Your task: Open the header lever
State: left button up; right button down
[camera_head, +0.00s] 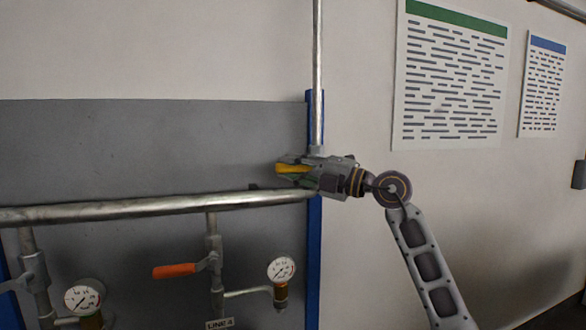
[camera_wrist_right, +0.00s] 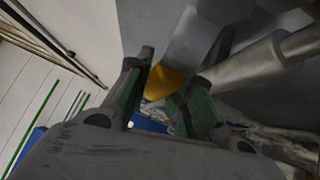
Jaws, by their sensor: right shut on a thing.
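The header lever (camera_head: 291,169) is yellow and sits by the right end of the horizontal header pipe, where the vertical pipe meets it. My right gripper (camera_head: 290,178) is at the lever and shut on it; its body hides the valve behind. In the right wrist view the yellow lever (camera_wrist_right: 163,82) shows between the two green-padded fingers (camera_wrist_right: 168,108). How far the lever is turned is hard to tell. My left gripper is not in view.
The header pipe (camera_head: 150,208) runs left from the gripper. Below it are an orange lever (camera_head: 175,271) and two gauges (camera_head: 281,269) (camera_head: 82,299). A blue post (camera_head: 314,260) stands behind the gripper. Posters (camera_head: 450,80) hang on the right wall; space before that wall looks free.

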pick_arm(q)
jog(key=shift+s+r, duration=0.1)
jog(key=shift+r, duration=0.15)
pick_arm(e)
jog(key=shift+f, duration=0.15)
jog(key=shift+f+n+g+h+p, duration=0.3)
jog(key=shift+f+n+h+p, duration=0.2)
jog(key=shift+n+p, duration=0.15)
jog(key=f+n+h+p, duration=0.1)
jog(key=d+f+n+h+p, duration=0.1)
jog(key=f+h, duration=0.1)
jog(key=d+f+n+g+h+p, duration=0.1)
jog(key=n+h, duration=0.1)
jog(key=shift+w+d+f, duration=0.15)
jog(key=shift+w+f, duration=0.1)
jog(key=shift+w, duration=0.15)
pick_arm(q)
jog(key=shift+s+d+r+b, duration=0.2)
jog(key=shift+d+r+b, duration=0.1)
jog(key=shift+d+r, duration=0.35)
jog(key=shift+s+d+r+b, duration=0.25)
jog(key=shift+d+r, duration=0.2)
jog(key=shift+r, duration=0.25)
pick_arm(e)
jog(key=w+d+f+n+h, duration=0.2)
jog(key=d+f+n+h, duration=0.1)
jog(key=d+h, duration=0.3)
jog(key=shift+n+t+h, duration=0.4)
jog(key=shift+n+h, duration=0.15)
jog(key=shift+h, duration=0.05)
